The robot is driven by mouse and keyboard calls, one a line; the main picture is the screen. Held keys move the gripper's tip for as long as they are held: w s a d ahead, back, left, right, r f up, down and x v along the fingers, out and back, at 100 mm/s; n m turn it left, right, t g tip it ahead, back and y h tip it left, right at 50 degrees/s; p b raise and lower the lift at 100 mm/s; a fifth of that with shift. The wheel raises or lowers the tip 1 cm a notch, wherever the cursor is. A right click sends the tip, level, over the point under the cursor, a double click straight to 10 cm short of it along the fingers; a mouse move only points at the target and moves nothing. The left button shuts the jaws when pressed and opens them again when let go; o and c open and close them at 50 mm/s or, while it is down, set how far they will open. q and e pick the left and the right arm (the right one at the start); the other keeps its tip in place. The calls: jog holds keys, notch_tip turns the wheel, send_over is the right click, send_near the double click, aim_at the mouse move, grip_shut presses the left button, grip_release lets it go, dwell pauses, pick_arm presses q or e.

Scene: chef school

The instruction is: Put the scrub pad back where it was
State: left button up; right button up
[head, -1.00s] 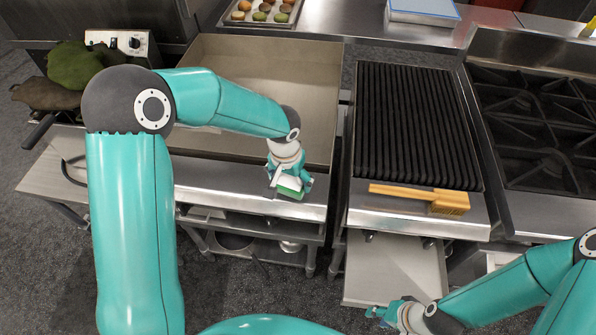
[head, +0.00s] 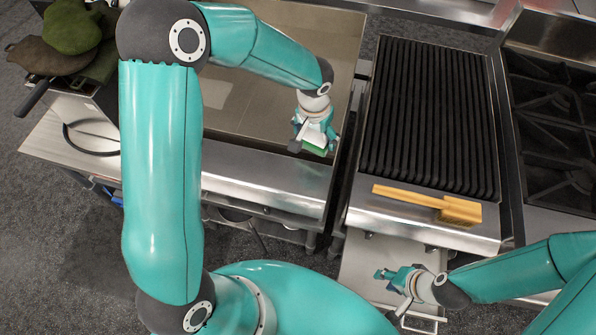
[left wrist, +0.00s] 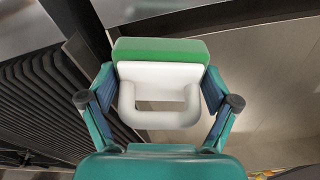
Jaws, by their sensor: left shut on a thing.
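The scrub pad (left wrist: 160,50) has a green face and a white plate with a white loop handle. In the left wrist view my left gripper (left wrist: 160,103) has a finger on each side of the pad's white part and is shut on it. In the head view my left gripper (head: 315,128) holds the scrub pad (head: 314,150) at the right front part of the flat griddle (head: 235,115), near its front ledge. Whether the pad touches the surface cannot be told. My right gripper (head: 385,274) is empty, low at the front, by the open drawer below the grill; its fingertips look apart.
A ribbed black grill (head: 428,115) stands right of the griddle, with a wooden-handled brush (head: 425,203) on its front ledge. A burner stove (head: 555,130) is further right. Dark green mitts (head: 70,27) lie at the far left.

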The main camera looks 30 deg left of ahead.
aim_at(296, 175)
pick_arm(q)
jog(key=shift+s+a+r, duration=0.1)
jog(key=shift+s+a, duration=0.1)
jog(key=shift+a, duration=0.15)
jog(key=shift+a+r+b, duration=0.15)
jog(key=shift+r+b, duration=0.15)
jog(key=shift+b, duration=0.1)
jog(key=r+b, duration=0.1)
jog(key=r, duration=0.1)
jog(key=s+r+m+b, duration=0.1)
jog(key=r+b, duration=0.1)
jog(key=r+m+b, duration=0.1)
jog(key=r, duration=0.1)
jog(key=shift+s+a+r+b, duration=0.2)
jog(key=shift+s+r+b, duration=0.05)
jog(key=shift+r+b, duration=0.15)
pick_arm(e)
notch_tip(296, 175, down, 9)
jog(key=b, duration=0.3)
jog(key=shift+s+f+b, duration=0.15)
jog(key=shift+b, duration=0.25)
pick_arm(q)
jog(key=s+r+m, duration=0.4)
jog(key=s+r, duration=0.3)
jog(key=r, duration=0.1)
jog(key=shift+h, duration=0.3)
jog(key=f, duration=1.9)
jog(key=shift+d+f, duration=0.2)
pick_arm(e)
jog(key=shift+f, duration=0.25)
